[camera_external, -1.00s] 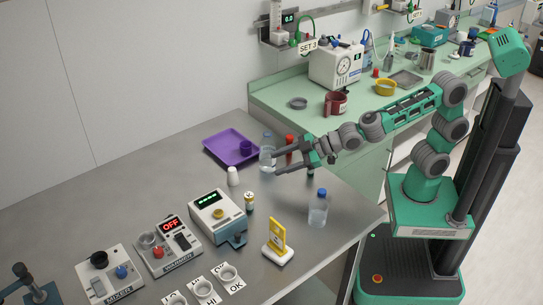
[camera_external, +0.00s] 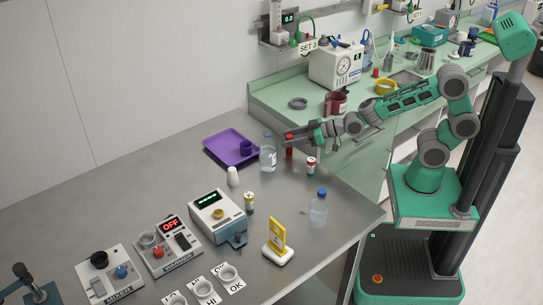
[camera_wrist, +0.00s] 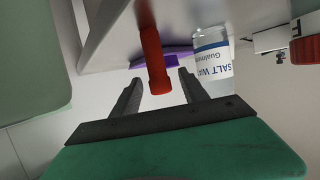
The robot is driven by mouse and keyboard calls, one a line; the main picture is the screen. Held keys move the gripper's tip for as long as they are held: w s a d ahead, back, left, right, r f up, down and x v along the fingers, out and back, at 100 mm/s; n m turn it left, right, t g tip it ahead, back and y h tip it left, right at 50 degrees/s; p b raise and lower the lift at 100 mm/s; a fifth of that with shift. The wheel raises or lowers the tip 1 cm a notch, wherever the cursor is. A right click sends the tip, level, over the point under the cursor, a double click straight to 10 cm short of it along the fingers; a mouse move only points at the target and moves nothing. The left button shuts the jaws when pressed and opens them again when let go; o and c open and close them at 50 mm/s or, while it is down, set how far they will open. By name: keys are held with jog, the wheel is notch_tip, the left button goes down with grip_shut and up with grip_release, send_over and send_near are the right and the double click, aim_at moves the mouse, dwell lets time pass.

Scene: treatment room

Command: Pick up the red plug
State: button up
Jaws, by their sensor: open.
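The red plug (camera_wrist: 155,65) is a slim red cylinder with a wider end. In the wrist view this end lies between the tips of my open gripper (camera_wrist: 160,76), with space on both sides. I cannot tell the exact depth between fingers and plug.
A salt water bottle (camera_wrist: 212,60) stands close right of the plug in the wrist view and left of it in the external view (camera_external: 268,155). A red-topped vial (camera_external: 311,166) stands nearby. A purple tray (camera_external: 222,154) lies further left.

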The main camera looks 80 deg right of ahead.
jog(key=shift+w, duration=0.15)
jog(key=shift+c, duration=0.2)
grip_shut()
dwell(0.3)
